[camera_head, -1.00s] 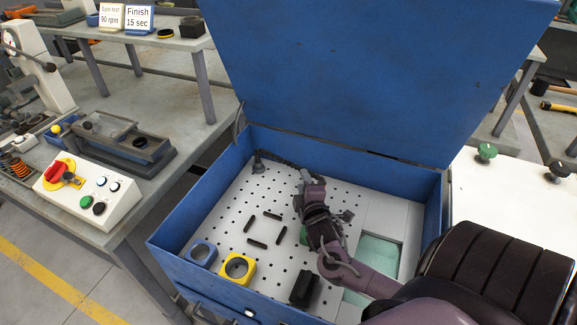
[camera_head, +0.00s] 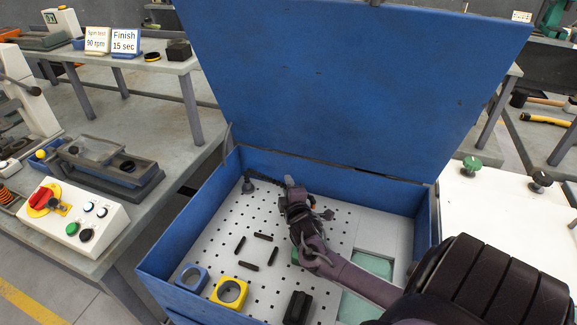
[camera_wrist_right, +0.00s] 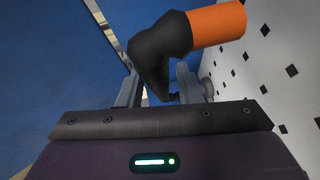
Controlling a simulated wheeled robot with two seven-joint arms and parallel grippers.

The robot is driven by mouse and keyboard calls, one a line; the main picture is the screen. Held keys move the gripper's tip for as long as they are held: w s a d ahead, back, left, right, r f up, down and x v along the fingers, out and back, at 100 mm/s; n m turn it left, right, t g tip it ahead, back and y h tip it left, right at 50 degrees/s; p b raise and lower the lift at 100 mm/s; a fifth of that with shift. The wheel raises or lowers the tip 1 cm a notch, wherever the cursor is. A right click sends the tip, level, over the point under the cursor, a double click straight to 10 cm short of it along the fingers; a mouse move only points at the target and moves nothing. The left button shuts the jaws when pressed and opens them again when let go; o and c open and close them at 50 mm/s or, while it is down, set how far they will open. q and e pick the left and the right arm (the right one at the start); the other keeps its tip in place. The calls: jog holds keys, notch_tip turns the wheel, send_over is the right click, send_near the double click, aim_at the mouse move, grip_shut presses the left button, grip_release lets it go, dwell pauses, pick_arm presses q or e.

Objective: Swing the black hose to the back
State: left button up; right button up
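The black hose (camera_head: 266,180) is a segmented tube at the back left inside the blue box, with its round base (camera_head: 248,185) on the perforated plate. My right gripper (camera_head: 291,183) is at the hose's right end, near the back wall, and hides that end in the head view. In the right wrist view, the hose's black bent end (camera_wrist_right: 160,48) with an orange tip (camera_wrist_right: 217,24) lies between my two grey fingers (camera_wrist_right: 158,88). The fingers are apart with the black part between them; I cannot tell whether they press on it. My left gripper is not in view.
The blue box (camera_head: 185,240) has its lid (camera_head: 350,80) raised. On the perforated plate (camera_head: 215,240) are several black bars, a blue ring block (camera_head: 190,277), a yellow ring block (camera_head: 229,292) and a black block (camera_head: 297,308). A control box (camera_head: 75,215) stands on the left bench.

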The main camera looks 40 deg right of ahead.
grip_shut()
jog(key=shift+d, duration=0.1)
jog(key=d+n+y, duration=0.1)
jog(key=w+d+n+t+y+b, duration=0.1)
jog(key=d+y, duration=0.1)
jog(key=shift+w+d+n, duration=0.1)
jog(key=shift+d+n, duration=0.05)
jog(key=shift+n, duration=0.15)
jog(key=shift+d+t+y, duration=0.15)
jog(key=shift+t+y, duration=0.15)
jog(key=shift+w+r, duration=0.1)
jog(key=shift+r, duration=0.1)
jog(key=shift+c, duration=0.2)
grip_release()
jog(key=shift+d, duration=0.1)
jog(key=shift+o, duration=1.2)
jog(key=shift+w+f, duration=0.15)
jog(key=shift+f, duration=0.05)
